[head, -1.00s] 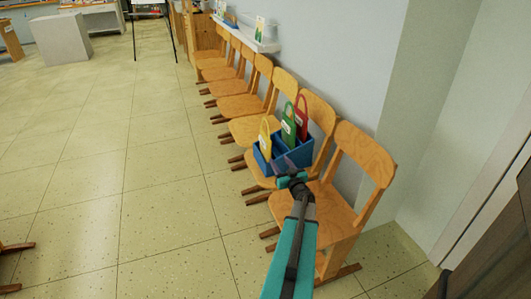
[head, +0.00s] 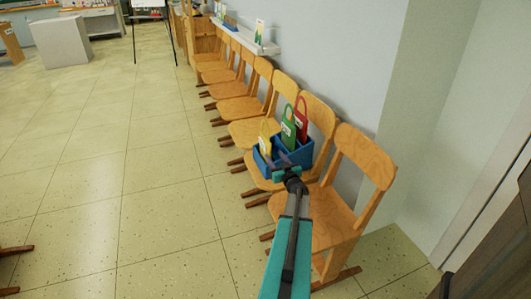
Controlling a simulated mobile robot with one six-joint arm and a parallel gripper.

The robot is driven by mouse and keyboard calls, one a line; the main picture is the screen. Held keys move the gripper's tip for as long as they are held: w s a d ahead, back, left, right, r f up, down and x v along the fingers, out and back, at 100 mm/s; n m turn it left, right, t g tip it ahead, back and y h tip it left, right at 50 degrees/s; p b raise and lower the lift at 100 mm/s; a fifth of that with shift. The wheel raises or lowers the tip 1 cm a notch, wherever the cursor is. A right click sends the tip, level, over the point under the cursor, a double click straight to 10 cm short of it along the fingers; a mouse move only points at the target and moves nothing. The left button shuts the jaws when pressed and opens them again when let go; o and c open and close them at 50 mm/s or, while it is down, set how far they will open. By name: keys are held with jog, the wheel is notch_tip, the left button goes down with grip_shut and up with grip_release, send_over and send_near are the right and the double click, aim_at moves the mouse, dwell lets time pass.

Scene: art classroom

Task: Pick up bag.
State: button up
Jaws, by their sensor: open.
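A blue box (head: 296,157) sits on a wooden chair seat, with three bags standing in it. The yellow bag (head: 265,143) is at the left, the green bag (head: 288,130) in the middle and the red bag (head: 302,122) at the back right. Each has a loop handle at the top. My gripper (head: 280,165) is at the front of the box, in front of the bags as seen here. It is open, with no bag between its fingers. My wrist hides part of the box's front, and I cannot tell whether the fingers touch it.
A row of wooden chairs (head: 239,107) runs along the wall. The nearest chair (head: 325,220) is empty, just right of the box. A white wall ledge (head: 245,36) holds cards behind the chairs.

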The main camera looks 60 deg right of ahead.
aim_at(271, 151)
jog(key=shift+x, duration=1.6)
jog(key=shift+w, duration=0.15)
jog(key=shift+b+x, duration=0.65)
jog(key=shift+x, duration=1.8)
grip_shut()
